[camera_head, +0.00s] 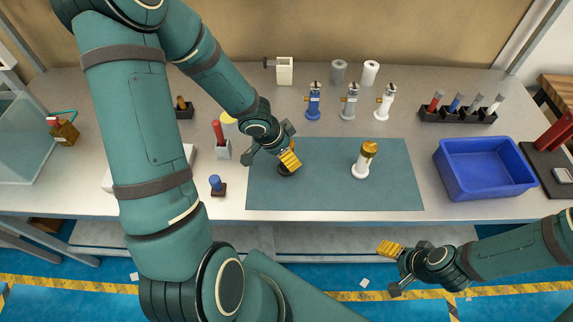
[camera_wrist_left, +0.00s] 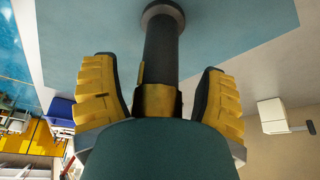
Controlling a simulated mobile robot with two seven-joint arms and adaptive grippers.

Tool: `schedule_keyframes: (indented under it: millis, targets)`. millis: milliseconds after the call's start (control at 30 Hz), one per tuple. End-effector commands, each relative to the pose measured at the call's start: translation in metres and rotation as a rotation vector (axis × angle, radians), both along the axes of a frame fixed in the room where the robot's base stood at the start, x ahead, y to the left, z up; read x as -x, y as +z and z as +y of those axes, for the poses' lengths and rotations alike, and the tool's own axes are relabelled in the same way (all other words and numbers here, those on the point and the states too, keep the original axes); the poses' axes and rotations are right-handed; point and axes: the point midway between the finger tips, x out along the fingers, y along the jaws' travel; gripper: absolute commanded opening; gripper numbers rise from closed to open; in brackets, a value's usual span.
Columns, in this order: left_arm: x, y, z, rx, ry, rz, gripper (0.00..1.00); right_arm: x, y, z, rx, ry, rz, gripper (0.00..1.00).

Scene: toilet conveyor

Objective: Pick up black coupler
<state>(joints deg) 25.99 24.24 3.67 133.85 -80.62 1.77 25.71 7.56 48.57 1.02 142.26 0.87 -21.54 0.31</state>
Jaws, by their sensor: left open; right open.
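The black coupler (camera_head: 285,173) stands on the left part of the blue-green mat (camera_head: 320,195) and is mostly hidden behind my left gripper (camera_head: 289,159) in the head view. In the left wrist view, the black coupler (camera_wrist_left: 162,45) is a dark upright cylinder with a round base and a brass-coloured band. The open fingers of my left gripper (camera_wrist_left: 160,95) lie on either side of it, with gaps on both sides. My right gripper (camera_head: 389,248) is open and empty, in front of the table's front edge.
A white coupler with a gold top (camera_head: 360,170) stands on the mat's right half. A blue bin (camera_head: 485,183) is to the right. Blue, grey and white fittings (camera_head: 348,101) stand behind the mat. A blue-topped part (camera_head: 216,184) is left of the mat. The mat's middle is clear.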

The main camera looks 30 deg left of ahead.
Motion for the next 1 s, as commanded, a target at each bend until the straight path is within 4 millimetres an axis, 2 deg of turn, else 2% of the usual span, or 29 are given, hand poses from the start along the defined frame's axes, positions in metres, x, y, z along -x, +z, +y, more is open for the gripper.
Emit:
schedule_keyframes:
  millis: [100,400,467,600,633,1000]
  targets:
    - [-0.0027,-0.0087,-0.0013,-0.001,-0.001,-0.001,0.73,-0.0003,-0.0088,0.0003,0.002,-0.001,-0.001,0.66]
    - [-0.0032,-0.0083,-0.0017,0.000,0.000,0.000,0.74,-0.0005,-0.0081,0.0005,0.002,0.000,-0.001,0.66]
    - [-0.0032,-0.0083,-0.0017,0.000,0.000,0.000,0.53,-0.0005,-0.0081,0.0005,0.002,0.000,-0.001,0.66]
    - [-0.0032,-0.0084,-0.0017,0.000,0.000,0.000,0.04,-0.0005,-0.0081,0.0005,0.001,0.000,-0.001,0.66]
    - [-0.0032,-0.0084,-0.0017,0.000,0.000,0.001,0.00,-0.0005,-0.0081,0.0005,0.001,0.000,-0.001,0.66]
    - [-0.0032,-0.0038,-0.0016,-0.001,0.000,0.000,0.00,-0.0004,-0.0034,0.0004,0.001,0.000,-0.001,0.66]
